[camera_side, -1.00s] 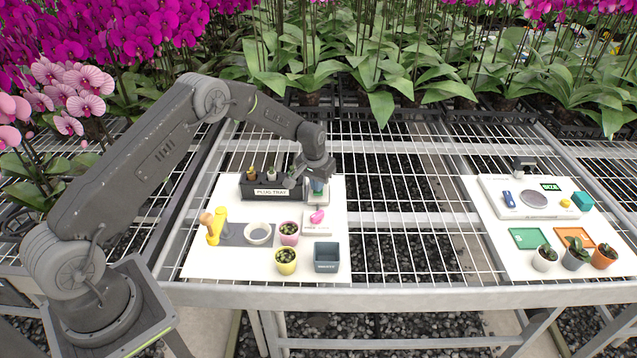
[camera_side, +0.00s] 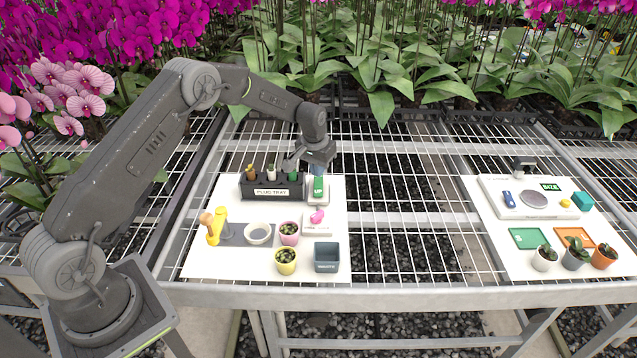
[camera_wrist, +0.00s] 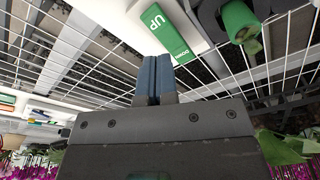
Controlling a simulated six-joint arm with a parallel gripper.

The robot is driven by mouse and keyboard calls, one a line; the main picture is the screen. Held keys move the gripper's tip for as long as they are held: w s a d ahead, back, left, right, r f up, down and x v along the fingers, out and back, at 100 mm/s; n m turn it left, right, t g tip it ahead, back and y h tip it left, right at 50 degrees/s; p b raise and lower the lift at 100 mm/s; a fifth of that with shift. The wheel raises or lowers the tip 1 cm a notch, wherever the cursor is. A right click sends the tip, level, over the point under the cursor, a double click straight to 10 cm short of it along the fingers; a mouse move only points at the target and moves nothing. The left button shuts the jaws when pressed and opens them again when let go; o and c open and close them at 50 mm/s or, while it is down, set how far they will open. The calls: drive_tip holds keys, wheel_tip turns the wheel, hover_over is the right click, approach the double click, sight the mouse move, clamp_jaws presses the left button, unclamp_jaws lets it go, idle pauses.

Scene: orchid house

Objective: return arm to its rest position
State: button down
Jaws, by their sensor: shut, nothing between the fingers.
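My gripper (camera_side: 318,170) hangs over the back right of the left white board, just above a white block with a green panel marked UP (camera_side: 318,187). In the wrist view my gripper's blue fingers (camera_wrist: 154,80) are together with nothing between them. The block with its UP and DOWN panels (camera_wrist: 173,30) is beyond the fingertips there, and I see a gap of grating around it. My arm is bent and reaches over the board from the left.
A dark plug tray (camera_side: 271,190) with several items stands left of my gripper. A pink pot (camera_side: 289,233), a yellow pot (camera_side: 286,261) and a grey square bin (camera_side: 326,257) stand nearer the front. A second board (camera_side: 500,240) lies right, past open grating.

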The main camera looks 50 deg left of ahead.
drive_tip(key=shift+r, duration=0.75)
